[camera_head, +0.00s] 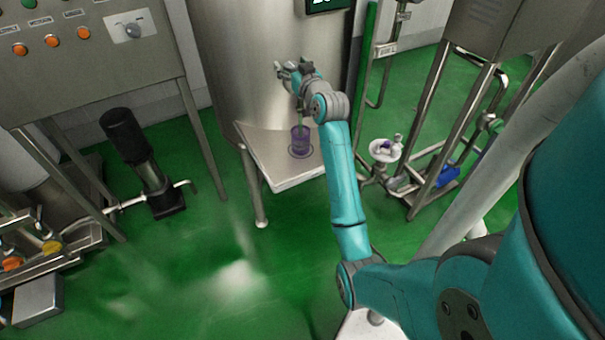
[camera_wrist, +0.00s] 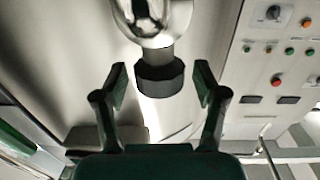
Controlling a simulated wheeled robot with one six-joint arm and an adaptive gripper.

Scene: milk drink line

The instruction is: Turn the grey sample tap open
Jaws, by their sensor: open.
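The grey sample tap shows in the wrist view as a dark grey, faceted knob (camera_wrist: 160,82) on a short stem below a shiny steel fitting (camera_wrist: 150,18). My gripper (camera_wrist: 160,90) is open, with one finger on each side of the knob and a visible gap to both. In the head view my gripper (camera_head: 287,72) is at the front of the steel tank (camera_head: 240,60). There it largely hides the tap. A purple cup (camera_head: 300,142) stands on a steel shelf (camera_head: 275,176) below my gripper.
A control panel (camera_head: 80,50) with buttons stands left of the tank; it also shows at the right of the wrist view (camera_wrist: 285,60). A black pump (camera_head: 140,160) is on the floor at left. A steel pipe frame (camera_head: 425,140) stands at right. Green floor (camera_head: 200,265) is open in front.

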